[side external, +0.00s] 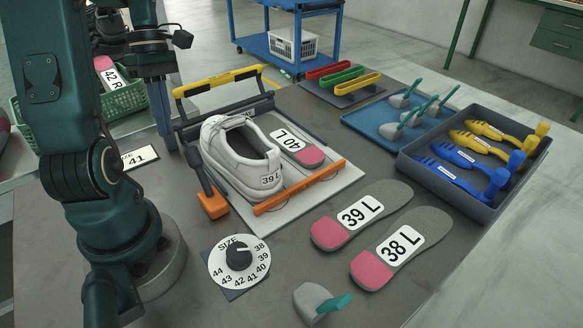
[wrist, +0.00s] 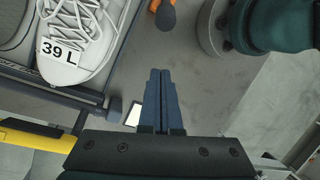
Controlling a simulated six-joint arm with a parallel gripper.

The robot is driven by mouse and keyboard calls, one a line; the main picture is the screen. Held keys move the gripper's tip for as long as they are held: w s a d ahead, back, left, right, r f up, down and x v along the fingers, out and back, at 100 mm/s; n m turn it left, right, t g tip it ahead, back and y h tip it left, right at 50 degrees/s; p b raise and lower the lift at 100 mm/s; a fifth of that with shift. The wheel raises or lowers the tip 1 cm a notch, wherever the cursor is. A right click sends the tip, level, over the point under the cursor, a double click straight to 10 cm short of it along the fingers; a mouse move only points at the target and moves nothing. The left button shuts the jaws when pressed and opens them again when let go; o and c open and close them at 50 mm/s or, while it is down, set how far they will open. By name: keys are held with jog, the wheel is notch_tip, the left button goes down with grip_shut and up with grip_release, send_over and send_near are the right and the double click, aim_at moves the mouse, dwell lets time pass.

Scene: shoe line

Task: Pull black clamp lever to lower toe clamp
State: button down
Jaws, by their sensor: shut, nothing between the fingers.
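The black clamp lever (side external: 194,158) stands on an orange block (side external: 212,204) at the left side of the shoe fixture. Its rounded dark end (wrist: 165,17) shows at the top of the wrist view, ahead of my fingertips and apart from them. The yellow-and-black toe clamp bar (side external: 218,80) stands raised across the far end of the fixture; part of it appears at lower left in the wrist view (wrist: 28,140). A white shoe (side external: 240,155) marked 39 L sits on the fixture. My gripper (wrist: 160,73) is shut and empty, pointing down behind the lever in the side view.
An orange bar (side external: 300,187) crosses the fixture's near end, beside a 40 L insole (side external: 298,148). A size dial (side external: 239,258) stands in front. Insoles 39 L (side external: 362,215) and 38 L (side external: 402,247) lie right. A tool tray (side external: 445,185) is farther right.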

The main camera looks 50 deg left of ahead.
aim_at(201, 173)
jog(key=x, duration=0.6)
jog(key=shift+d, duration=0.1)
jog(key=shift+w+d+r, duration=0.55)
jog(key=shift+d+r, duration=0.05)
jog(key=shift+d, duration=0.2)
jog(key=shift+w+d+r, duration=0.35)
jog(key=shift+d+r, duration=0.05)
jog(key=shift+d, duration=0.2)
jog(key=shift+d+r, duration=0.1)
